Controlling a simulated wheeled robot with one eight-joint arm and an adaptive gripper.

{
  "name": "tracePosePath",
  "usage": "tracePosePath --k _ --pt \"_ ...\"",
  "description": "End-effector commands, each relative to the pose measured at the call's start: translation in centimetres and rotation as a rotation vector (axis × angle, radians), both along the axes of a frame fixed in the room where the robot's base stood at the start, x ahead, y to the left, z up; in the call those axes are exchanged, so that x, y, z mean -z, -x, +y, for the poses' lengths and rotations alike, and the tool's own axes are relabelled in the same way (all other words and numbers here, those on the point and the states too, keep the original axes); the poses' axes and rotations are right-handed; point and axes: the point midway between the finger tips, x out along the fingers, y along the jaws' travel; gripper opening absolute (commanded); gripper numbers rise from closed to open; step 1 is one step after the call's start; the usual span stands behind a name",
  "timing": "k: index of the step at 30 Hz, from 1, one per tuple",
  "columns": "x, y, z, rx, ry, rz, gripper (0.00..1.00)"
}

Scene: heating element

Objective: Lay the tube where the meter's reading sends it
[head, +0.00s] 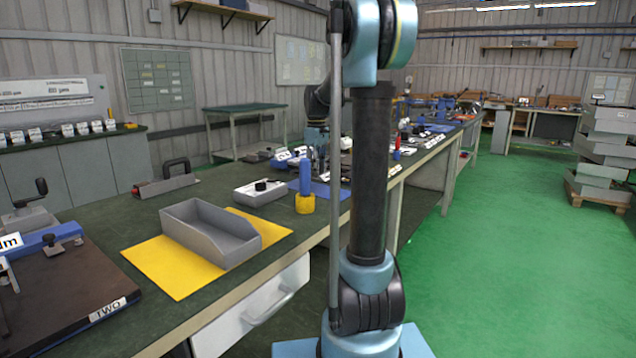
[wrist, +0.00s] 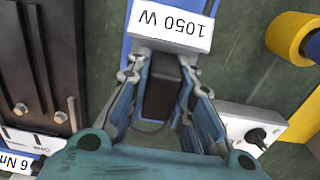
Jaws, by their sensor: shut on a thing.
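My gripper (wrist: 162,70) is shut on a dark, blocky piece (wrist: 163,98) in the wrist view. I cannot tell whether this piece is part of the tube. A white block labelled "1050 W" (wrist: 172,43) lies just beyond the fingertips, over a blue mat (wrist: 148,10). In the head view my gripper (head: 318,143) is small and partly hidden by my arm, above the bench. A white box with a black knob (head: 262,192) stands on the bench; it also shows in the wrist view (wrist: 232,122). No meter reading is legible on it.
A grey open bin (head: 205,232) sits on a yellow mat (head: 160,270). A blue-and-yellow upright piece (head: 305,200) stands near the blue mat (head: 340,190). A dark plate labelled "TWO" (head: 75,285) is at the left.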

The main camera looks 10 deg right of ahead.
Motion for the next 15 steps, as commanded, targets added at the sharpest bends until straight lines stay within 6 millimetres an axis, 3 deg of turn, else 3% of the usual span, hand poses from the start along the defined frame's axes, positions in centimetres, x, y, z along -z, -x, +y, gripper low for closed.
tracePosePath --k 9,15 --pt "3.5 0.0 0.0 0.0 0.0 0.0 0.0" --pt "4.1 0.0 0.0 0.0 0.0 0.0 0.0"
